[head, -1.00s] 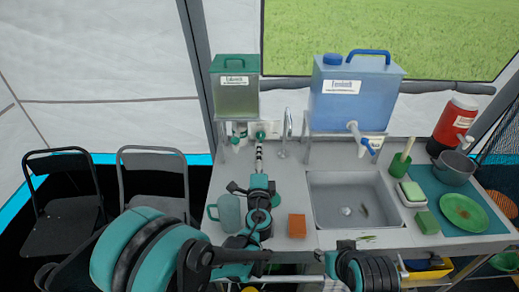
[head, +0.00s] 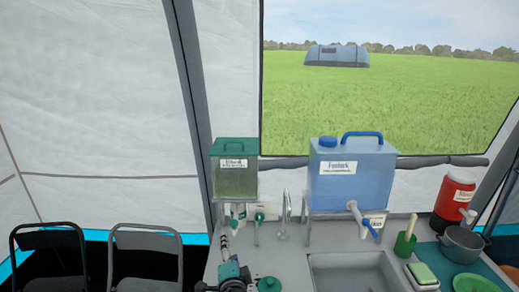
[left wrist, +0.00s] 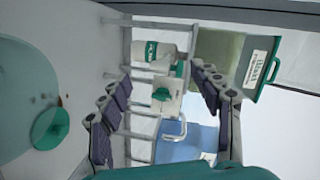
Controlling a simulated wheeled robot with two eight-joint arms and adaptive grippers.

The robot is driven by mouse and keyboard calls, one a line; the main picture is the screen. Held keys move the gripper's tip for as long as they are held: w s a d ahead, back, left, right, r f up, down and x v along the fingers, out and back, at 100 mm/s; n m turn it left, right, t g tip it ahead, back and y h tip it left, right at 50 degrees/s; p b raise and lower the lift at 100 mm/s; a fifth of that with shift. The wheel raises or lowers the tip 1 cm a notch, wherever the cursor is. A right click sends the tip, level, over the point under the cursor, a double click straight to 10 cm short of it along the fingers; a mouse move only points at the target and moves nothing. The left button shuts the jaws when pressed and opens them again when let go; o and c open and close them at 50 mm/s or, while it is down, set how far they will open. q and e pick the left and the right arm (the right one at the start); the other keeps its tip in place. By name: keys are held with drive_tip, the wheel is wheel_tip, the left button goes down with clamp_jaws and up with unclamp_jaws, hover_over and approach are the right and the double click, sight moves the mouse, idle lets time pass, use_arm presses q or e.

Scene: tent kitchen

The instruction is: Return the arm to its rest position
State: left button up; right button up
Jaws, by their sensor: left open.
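My left gripper (head: 226,246) shows at the bottom of the head view, seen nearly edge-on over the counter, below the green-lidded water tank (head: 235,170). In the left wrist view its two dark padded fingers (left wrist: 160,112) stand wide apart with nothing held between them. Behind the gap there are a white bottle with a green label (left wrist: 153,53) and a curved metal tap (left wrist: 174,130). The green tank (left wrist: 243,62) shows at the right of that view. Most of my left arm is below the head view's edge. My right gripper is not in view.
The blue water container (head: 350,178) stands right of the green tank, behind the sink (head: 352,270). A grey pot (head: 461,242), a red jug (head: 453,198) and a green sponge (head: 423,273) are on the right. Two folding chairs (head: 145,241) stand left of the counter.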

use_arm(q)
drive_tip(key=s+a+f+n+g, duration=0.3)
drive_tip(key=s+a+n+g, duration=0.4)
drive_tip(key=s+a, duration=0.5)
drive_tip(key=s+d+f+n+g+h, duration=0.1)
drive_tip(key=s+f+n, duration=0.1)
drive_tip(key=s, duration=0.4)
drive_tip(key=s+d+f+n+g+h, duration=0.1)
drive_tip(key=s+d+n, duration=0.1)
drive_tip(key=s, duration=0.5)
drive_tip(key=shift+s+f+n+h, duration=0.3)
drive_tip(key=shift+f+n+h, duration=0.1)
drive_tip(key=shift+n, duration=0.5)
